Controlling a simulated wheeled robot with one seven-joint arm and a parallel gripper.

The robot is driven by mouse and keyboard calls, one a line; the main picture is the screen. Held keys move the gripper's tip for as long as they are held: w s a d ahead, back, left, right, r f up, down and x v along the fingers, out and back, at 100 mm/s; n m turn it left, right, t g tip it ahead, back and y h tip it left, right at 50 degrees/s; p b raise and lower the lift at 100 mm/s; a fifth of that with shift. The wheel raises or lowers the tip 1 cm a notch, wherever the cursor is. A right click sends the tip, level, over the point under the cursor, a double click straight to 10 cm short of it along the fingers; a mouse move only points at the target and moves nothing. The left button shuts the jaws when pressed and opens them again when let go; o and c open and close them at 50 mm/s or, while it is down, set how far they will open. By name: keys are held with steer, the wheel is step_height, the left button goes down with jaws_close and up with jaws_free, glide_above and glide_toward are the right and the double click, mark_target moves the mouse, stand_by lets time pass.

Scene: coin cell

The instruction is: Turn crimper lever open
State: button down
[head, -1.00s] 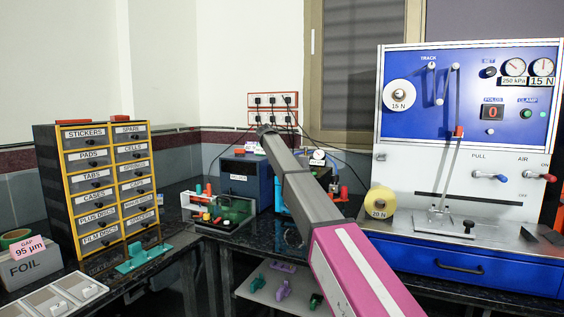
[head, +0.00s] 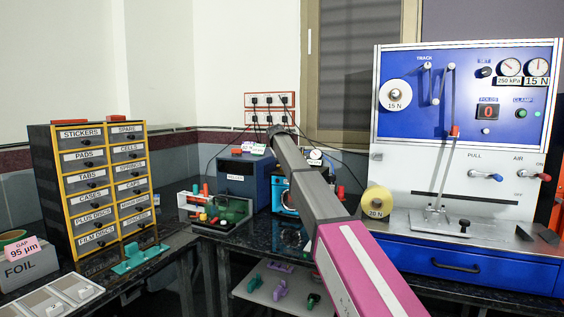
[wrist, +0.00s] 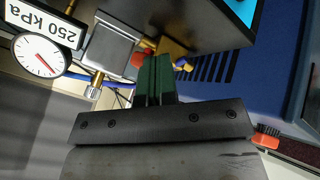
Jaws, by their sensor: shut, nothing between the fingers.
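My gripper (wrist: 154,62) shows in the wrist view with its two green fingers together and nothing between them. The fingertips are close to a red knob (wrist: 138,60) and brass fittings (wrist: 172,47); I cannot tell whether they touch. A blue handle-like part (wrist: 184,63) lies just right of the fingertips. I cannot tell which of these parts is the crimper lever. In the head view, my arm covers much of the blue bench machine (head: 283,196), and the fingers cannot be made out there.
In the wrist view, a 250 kPa gauge (wrist: 38,56) and a grey metal block (wrist: 104,50) are left of the fingers. A dark housing (wrist: 205,28) is above right. In the head view, a dark blue box (head: 240,180) stands left of my arm and a tape roll (head: 378,202) right.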

steer(key=n, duration=0.1)
steer(key=d+n+y, duration=0.2)
steer(key=shift+w+d+n, duration=0.25)
steer(key=shift+n, duration=0.15)
steer(key=n+y, duration=0.1)
steer(key=w+d+n+y, duration=0.1)
steer(key=shift+d+n, duration=0.15)
steer(key=shift+n, duration=0.25)
steer(key=shift+w+d, duration=0.2)
steer(key=shift+d, duration=0.05)
steer(key=shift+w+d, duration=0.1)
steer(key=shift+d, duration=0.05)
steer(key=shift+w+a, duration=0.3)
steer(key=shift+a, duration=0.5)
